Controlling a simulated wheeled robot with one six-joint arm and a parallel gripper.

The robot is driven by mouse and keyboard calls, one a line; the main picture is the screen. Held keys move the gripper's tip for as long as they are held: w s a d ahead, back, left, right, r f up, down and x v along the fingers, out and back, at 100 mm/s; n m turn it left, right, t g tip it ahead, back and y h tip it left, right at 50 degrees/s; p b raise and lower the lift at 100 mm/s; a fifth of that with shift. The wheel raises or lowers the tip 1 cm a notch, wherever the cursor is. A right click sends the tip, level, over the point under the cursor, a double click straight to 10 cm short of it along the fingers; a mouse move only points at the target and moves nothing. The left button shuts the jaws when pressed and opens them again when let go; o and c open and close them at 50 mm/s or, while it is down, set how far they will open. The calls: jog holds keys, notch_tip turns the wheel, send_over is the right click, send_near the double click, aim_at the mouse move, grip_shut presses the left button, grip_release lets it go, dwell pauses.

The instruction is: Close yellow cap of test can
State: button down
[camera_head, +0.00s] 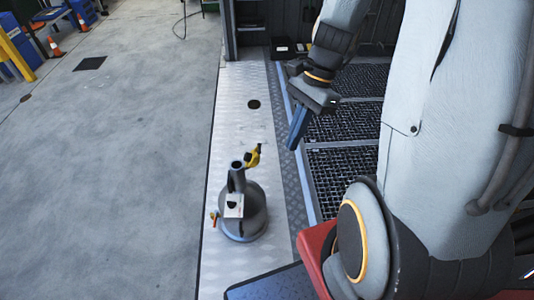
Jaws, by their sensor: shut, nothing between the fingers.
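The test can (256,214) is a grey, rounded metal vessel with a narrow neck, standing upright on the light metal plate. Its neck opening (237,164) is uncovered. The yellow cap (254,156) is tilted up at the right of the neck, so the cap is open. A white label with a dark mark is on the can's front, and a small orange-red and yellow fitting sticks out at its lower left. My gripper (297,130) is shut and empty, pointing down, to the upper right of the can and apart from the cap.
Dark grating panels (345,121) lie to the right, under my arm. The light metal walkway (240,95) is clear behind the can, with a dark round hole in it. Open concrete floor (120,170) is at left.

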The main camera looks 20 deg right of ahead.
jog(key=w+d+f+m+t+y+b, duration=0.1)
jog(key=w+d+f+m+y+b, duration=0.3)
jog(key=w+f+m+b, duration=0.55)
jog(key=m+t+y+b, duration=0.4)
jog(key=m+t+b, duration=0.15)
jog(key=m, duration=0.85)
send_near(254, 156)
jog(key=w+a+b, duration=0.2)
jog(key=a+b, duration=0.1)
jog(key=shift+w+r, duration=0.15)
jog(key=shift+w, duration=0.1)
jog(key=shift+d+r, duration=0.1)
